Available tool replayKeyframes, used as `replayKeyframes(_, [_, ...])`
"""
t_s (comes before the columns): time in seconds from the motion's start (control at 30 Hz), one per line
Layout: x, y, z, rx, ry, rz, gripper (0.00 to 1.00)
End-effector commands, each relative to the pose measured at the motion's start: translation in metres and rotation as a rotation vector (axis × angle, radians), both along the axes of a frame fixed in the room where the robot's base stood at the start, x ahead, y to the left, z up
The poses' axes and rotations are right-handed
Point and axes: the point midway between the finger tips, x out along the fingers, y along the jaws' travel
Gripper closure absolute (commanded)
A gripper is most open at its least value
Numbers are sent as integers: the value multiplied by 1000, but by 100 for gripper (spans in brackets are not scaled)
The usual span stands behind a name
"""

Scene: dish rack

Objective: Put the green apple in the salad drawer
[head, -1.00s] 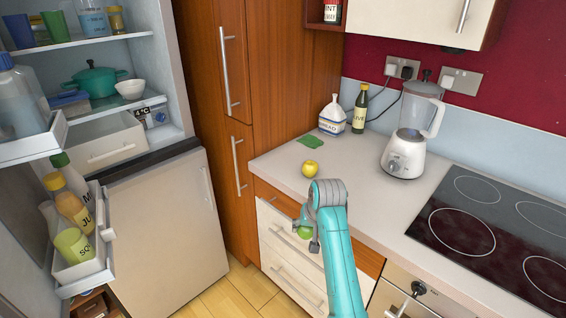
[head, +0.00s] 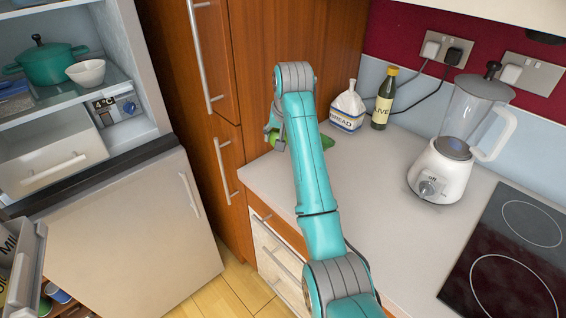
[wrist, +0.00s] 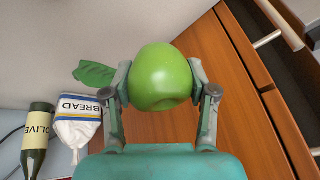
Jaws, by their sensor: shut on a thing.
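The green apple (wrist: 160,75) is held between the two fingers of my gripper (wrist: 162,92) in the wrist view. In the head view my gripper (head: 274,132) is above the far left end of the counter, by the tall wooden cabinet, with a bit of the green apple (head: 272,139) showing at it. The salad drawer (head: 48,160) is the white-fronted drawer with a bar handle in the open fridge at the left, below the glass shelf. I cannot tell how far it is pulled out. My gripper is well to the right of it.
A bread bag (head: 347,108), olive bottle (head: 383,100) and blender (head: 445,160) stand on the counter (head: 390,215). The fridge door's racks (head: 22,270) are at lower left. The wooden cabinet (head: 285,40) stands beside the fridge.

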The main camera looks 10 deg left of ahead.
Motion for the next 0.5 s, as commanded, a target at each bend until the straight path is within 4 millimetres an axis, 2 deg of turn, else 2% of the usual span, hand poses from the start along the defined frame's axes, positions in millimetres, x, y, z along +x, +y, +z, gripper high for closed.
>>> replayKeyframes(0.27, [0, 0, -1, 0, 0, 0, 81])
replayKeyframes(0.37, [0, 0, -9, 0, 0, 0, 81])
replayKeyframes(0.5, [-1, 0, -29, -1, 2, 0, 81])
